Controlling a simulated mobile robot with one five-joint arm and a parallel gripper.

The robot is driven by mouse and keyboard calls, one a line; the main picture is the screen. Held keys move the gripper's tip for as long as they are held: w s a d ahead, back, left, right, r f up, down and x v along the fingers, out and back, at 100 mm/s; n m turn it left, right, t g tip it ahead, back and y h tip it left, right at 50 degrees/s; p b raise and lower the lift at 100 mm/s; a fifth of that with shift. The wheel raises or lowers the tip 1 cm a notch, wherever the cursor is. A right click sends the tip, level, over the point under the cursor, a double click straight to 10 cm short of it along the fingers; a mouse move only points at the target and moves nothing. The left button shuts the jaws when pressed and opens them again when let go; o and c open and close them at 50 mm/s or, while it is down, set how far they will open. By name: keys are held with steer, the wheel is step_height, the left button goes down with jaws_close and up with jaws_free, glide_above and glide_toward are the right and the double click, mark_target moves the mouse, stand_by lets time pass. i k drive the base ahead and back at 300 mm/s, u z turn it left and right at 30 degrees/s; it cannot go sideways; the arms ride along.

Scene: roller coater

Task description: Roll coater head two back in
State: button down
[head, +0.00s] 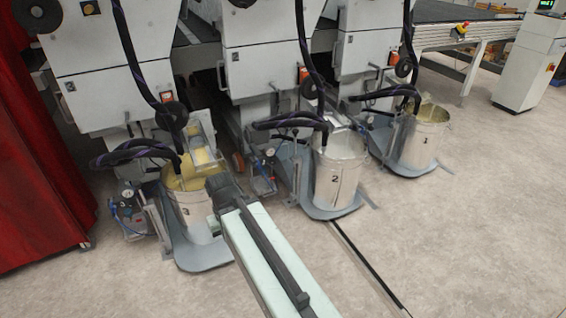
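Coater head two (262,55) is the middle one of three white machine heads, behind the pail marked 2 (338,180). Black hoses hang from it down to this pail, which stands on a grey-blue base plate (320,212). I cannot tell from this view how far the head is out of line with the others. My arm reaches up from the bottom of the picture. Its dark end, my gripper (216,184), is in front of the left pail, left of and nearer than head two. Its fingers are not clear. I see nothing held in it.
The left head (105,60) has a pail (190,212) with yellowish contents, partly hidden by my arm. The right head (372,50) has the pail marked 1 (425,140). A dark strip (370,266) runs along the floor. A red curtain (38,150) stands left. The right floor is clear.

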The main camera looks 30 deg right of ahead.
mark_target(261, 47)
steer(key=u, duration=0.15)
steer(key=i, duration=1.65)
steer(key=z, duration=0.1)
